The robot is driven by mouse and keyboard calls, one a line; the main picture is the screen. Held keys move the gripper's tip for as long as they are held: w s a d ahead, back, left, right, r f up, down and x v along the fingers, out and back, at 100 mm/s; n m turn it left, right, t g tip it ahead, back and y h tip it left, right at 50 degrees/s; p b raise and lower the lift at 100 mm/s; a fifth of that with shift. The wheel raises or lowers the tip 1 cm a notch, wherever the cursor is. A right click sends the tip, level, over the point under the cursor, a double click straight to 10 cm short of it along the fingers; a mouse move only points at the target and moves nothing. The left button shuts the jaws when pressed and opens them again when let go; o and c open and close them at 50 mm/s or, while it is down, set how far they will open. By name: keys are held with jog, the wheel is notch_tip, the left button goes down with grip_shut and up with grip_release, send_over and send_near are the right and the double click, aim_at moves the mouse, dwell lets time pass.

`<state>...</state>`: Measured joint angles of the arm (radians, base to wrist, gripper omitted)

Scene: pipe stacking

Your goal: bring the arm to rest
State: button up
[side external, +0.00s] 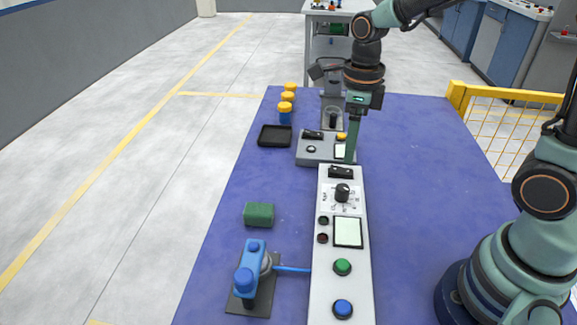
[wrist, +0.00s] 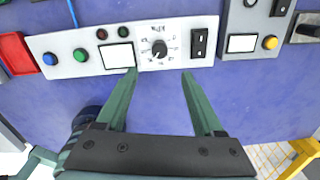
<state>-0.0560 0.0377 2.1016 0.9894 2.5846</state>
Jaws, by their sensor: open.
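My gripper (side external: 350,158) points down above the table, near the far end of the long white control panel (side external: 321,270). In the wrist view my gripper (wrist: 160,74) has its two green fingers spread apart with nothing between them. The panel's black knob (wrist: 159,48) shows just beyond the fingertips. The fingers appear above the panel's near edge in that view; whether they touch anything cannot be told. A short green cylinder (side external: 258,214) lies on the blue table (side external: 225,265), well apart from my gripper.
A blue clamp-like device (side external: 250,280) on a dark plate stands left of the panel. A smaller grey control box (side external: 310,158), a black tray (side external: 275,136) and yellow-capped blue containers (side external: 285,116) are farther back. A yellow fence (side external: 490,125) borders the right.

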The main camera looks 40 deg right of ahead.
jog(key=s+d+r+n+t, duration=0.1)
jog(key=s+r+n+t, duration=0.1)
jog(key=n, duration=1.2)
jog(key=s+d+r+n+t, duration=0.1)
jog(key=s+r+n+t, duration=0.2)
jog(key=n, duration=1.2)
jog(key=v, duration=0.3)
jog(key=shift+w+r, duration=0.25)
jog(key=shift+r, duration=0.2)
